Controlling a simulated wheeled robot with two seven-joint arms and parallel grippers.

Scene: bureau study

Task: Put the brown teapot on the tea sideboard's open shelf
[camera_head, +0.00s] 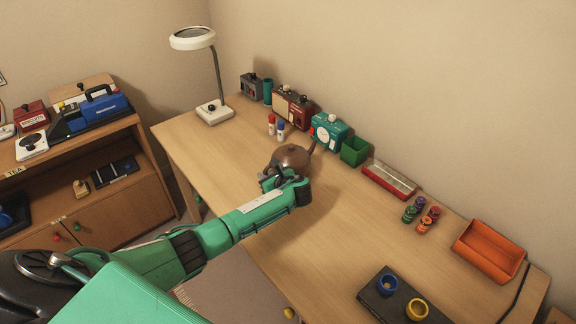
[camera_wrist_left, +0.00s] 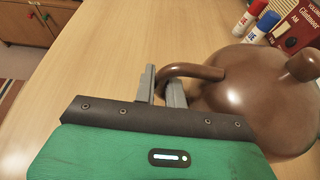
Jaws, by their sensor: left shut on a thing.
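The brown teapot (camera_head: 290,157) is at the desk's middle in the head view, partly hidden by my left gripper (camera_head: 283,180). In the left wrist view the teapot (camera_wrist_left: 255,90) fills the right side, its handle looping toward my left gripper (camera_wrist_left: 162,88). The gripper's grey fingers are shut on the handle. I cannot tell whether the teapot touches the desk. The tea sideboard (camera_head: 135,205) stands at the left. Its open shelf (camera_head: 65,199) lies below the top and holds a few items. My right gripper is not in view.
The desk (camera_head: 225,165) carries a lamp (camera_head: 211,108), red and blue glue sticks, a teal radio-like box (camera_head: 328,131), a green bin (camera_head: 355,151), and a red tray (camera_head: 389,180). An orange tray (camera_head: 489,251) is at the right. A dark tray (camera_head: 385,303) holds two cups. A gap separates desk and sideboard.

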